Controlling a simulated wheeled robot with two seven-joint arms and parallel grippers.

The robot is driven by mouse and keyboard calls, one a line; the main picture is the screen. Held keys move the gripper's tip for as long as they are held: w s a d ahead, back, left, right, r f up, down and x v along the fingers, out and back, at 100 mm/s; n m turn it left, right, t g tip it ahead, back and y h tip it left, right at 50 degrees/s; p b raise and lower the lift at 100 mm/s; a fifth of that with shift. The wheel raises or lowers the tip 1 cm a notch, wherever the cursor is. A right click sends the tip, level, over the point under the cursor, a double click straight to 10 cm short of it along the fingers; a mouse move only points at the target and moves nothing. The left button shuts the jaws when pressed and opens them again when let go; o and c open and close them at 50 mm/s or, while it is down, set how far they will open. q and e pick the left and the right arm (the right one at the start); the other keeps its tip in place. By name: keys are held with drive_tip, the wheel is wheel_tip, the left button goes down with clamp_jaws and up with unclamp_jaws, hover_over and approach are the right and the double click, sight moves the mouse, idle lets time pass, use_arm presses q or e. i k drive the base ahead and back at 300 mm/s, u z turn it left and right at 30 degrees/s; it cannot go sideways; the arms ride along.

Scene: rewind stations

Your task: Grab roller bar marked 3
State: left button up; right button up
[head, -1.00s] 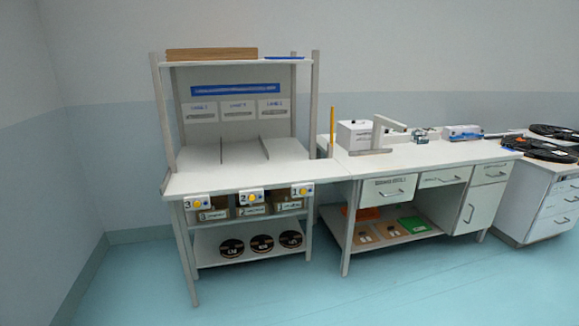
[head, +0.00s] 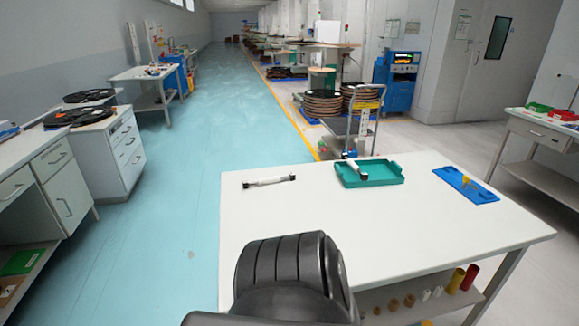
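A white roller bar (head: 268,182) with dark ends lies on the white table, toward its far left corner. A second white bar with dark ends (head: 354,170) lies in a green tray (head: 378,181) at the table's far edge, tilted over the rim as far as I can tell. No number is readable on either bar. Neither gripper is in view. A dark part of my own arm fills the bottom middle and covers part of the table's near edge.
A blue plate (head: 479,193) with a yellow piece lies on the white table (head: 400,240) at the right. The shelf below holds several small spools. Blue-green floor on the left is clear. Drawer cabinets (head: 118,150) line the left.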

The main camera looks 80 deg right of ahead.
sight(276, 179)
drive_tip(key=z, duration=0.45)
drive_tip(key=i, duration=2.55)
drive_tip(key=z, duration=1.15)
drive_tip(key=i, duration=0.85)
drive_tip(key=z, duration=3)
